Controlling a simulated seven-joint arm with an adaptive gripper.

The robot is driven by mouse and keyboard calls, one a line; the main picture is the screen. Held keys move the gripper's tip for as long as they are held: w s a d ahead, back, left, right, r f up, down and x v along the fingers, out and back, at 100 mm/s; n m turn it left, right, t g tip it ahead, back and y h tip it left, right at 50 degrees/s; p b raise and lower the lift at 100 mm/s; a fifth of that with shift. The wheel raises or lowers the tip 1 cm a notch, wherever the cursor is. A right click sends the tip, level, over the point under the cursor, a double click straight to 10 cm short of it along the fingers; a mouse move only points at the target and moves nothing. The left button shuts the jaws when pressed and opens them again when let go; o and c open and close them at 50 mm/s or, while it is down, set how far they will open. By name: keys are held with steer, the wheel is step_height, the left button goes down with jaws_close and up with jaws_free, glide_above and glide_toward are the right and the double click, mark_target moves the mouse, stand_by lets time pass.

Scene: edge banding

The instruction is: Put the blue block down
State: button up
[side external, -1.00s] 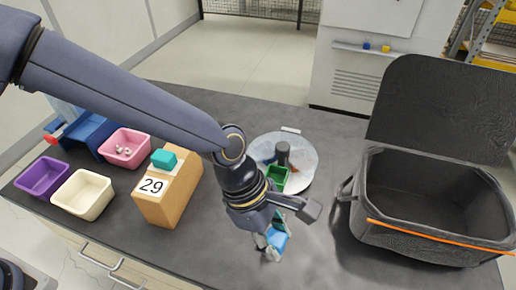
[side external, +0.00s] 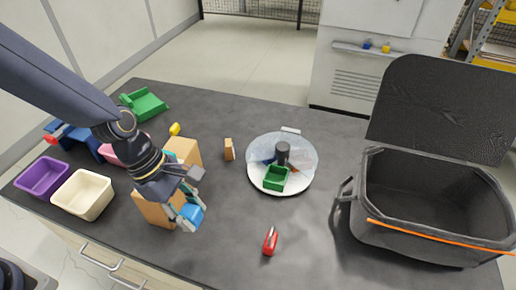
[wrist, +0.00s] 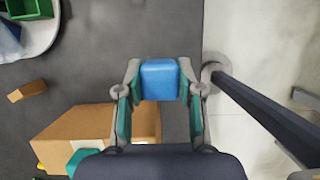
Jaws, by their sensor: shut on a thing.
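The blue block (side external: 191,216) is held between the fingers of my gripper (side external: 184,200), in front of the cardboard box at the left of the table. In the wrist view the blue block (wrist: 160,80) sits between the two green-padded fingertips of my gripper (wrist: 160,85), over the dark table near its edge. My gripper is shut on it. How high the block is above the table is hard to tell.
A cardboard box (side external: 156,208) stands beside my gripper. Cream (side external: 83,194) and purple (side external: 42,176) bins are at the left. A red-handled tool (side external: 270,241) lies mid-table. A round plate (side external: 308,168) holds a green bin. An open black case (side external: 430,240) stands right. The front middle has free table.

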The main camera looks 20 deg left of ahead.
steer(key=w+d+f, duration=0.1)
steer(key=w+f, duration=0.1)
steer(key=w+d+f, duration=0.2)
steer(key=w+f, duration=0.1)
steer(key=w+d+f, duration=0.2)
steer(key=w, duration=0.1)
steer(key=shift+w+d+f, duration=0.1)
steer(key=shift+w+f, duration=0.05)
steer(key=shift+f, duration=0.25)
steer(key=shift+w+f, duration=0.15)
steer(key=shift+f, duration=1.6)
steer(key=shift+f, duration=0.2)
steer(key=o, duration=1.2)
steer(key=shift+c, duration=0.2)
